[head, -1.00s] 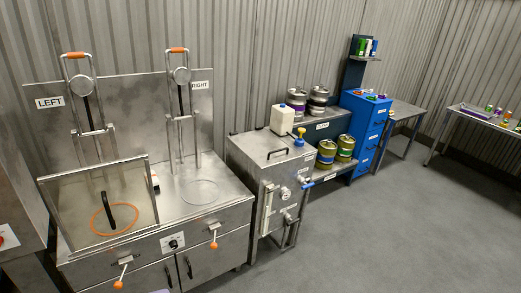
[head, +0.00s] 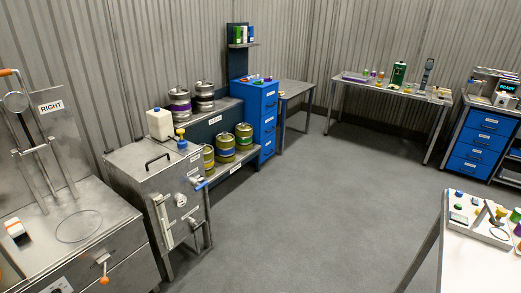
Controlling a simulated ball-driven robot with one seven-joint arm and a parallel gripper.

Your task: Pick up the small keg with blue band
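Several small olive-gold kegs stand upright in a row on the low shelf of a rack left of centre in the head view. The middle one looks like the small keg with blue band (head: 225,147). A keg with a green-looking band (head: 244,137) stands to its right. Another keg (head: 208,158) stands to its left, partly hidden by the steel cabinet. The bands are small at this distance. My gripper is not in view.
Two larger silver kegs, one purple-banded (head: 180,106), stand on the upper shelf. A steel cabinet (head: 150,185) with a white jug (head: 160,124) stands in front left. Blue drawers (head: 262,108) stand right of the rack. The grey floor (head: 310,190) is clear; a white table (head: 470,250) is front right.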

